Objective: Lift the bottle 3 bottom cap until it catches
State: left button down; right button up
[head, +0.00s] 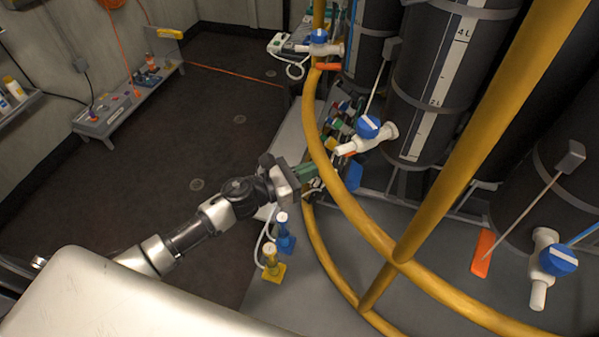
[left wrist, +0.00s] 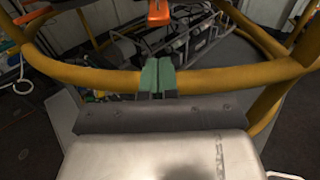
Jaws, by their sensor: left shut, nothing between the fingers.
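Dark grey bottles stand behind a yellow ring frame in the head view; I cannot read which one is bottle 3. The right bottle has an orange piece (head: 483,253) on a similar rod. No bottom cap shows clearly. My left gripper (head: 308,172) is shut and empty at the yellow ring, below and left of the middle valve. In the left wrist view its green fingers (left wrist: 158,75) are together, with an orange piece (left wrist: 159,12) ahead and apart from them. My right gripper is not in view.
The yellow ring (head: 345,196) and a slanting yellow post (head: 480,115) stand in front of the bottles. Blue (head: 283,238) and yellow (head: 272,265) fittings stand beside the ring. A low bench (head: 125,95) is at the back left.

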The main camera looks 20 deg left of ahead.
pick_arm(q)
jog(key=shift+b+x, duration=0.35)
jog(key=shift+x, duration=2.95)
jog(key=shift+r, duration=0.15)
